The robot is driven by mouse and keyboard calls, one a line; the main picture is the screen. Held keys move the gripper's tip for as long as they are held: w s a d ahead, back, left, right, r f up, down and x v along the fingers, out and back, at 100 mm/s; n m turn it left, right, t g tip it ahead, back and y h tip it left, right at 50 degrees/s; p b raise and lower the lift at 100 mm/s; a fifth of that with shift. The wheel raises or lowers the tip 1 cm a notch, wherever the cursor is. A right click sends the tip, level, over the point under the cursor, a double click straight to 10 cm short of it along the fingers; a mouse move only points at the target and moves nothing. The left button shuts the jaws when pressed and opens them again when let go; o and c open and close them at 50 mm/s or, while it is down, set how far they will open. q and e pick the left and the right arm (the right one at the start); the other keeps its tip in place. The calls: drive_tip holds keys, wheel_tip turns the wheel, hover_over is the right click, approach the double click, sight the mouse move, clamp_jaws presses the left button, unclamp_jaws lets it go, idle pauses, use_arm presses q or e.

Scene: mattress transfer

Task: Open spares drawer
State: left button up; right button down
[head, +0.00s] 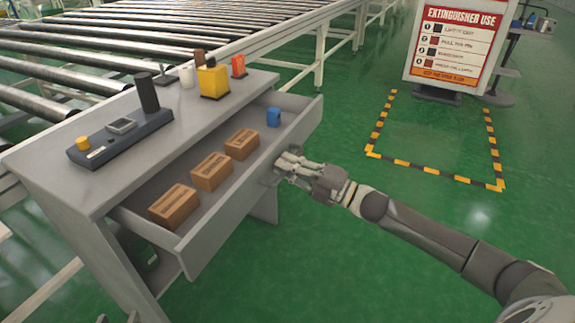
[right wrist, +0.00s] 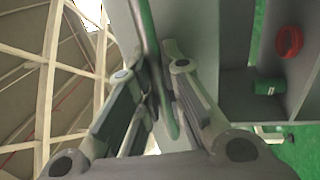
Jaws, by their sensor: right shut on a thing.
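The grey spares drawer (head: 228,222) stands pulled out from the grey workbench (head: 60,178) in the head view. Inside lie three brown boxes (head: 211,171) in a row and a blue cylindrical item (head: 273,117) at the far end. My right gripper (head: 282,164) is at the outer face of the drawer front, shut on its handle. In the right wrist view the handle (right wrist: 150,45) is a bar running between the fingers (right wrist: 152,75). The gripper hides most of the handle in the head view. My left gripper is not in view.
On the bench top are a dark device with a black cylinder (head: 148,93), a yellow holder (head: 213,80) and small items. A roller conveyor (head: 110,55) runs behind. Green floor (head: 330,240) is clear in front.

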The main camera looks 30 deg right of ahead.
drive_tip(key=c, duration=1.8)
unclamp_jaws()
drive_tip(key=shift+v, duration=6)
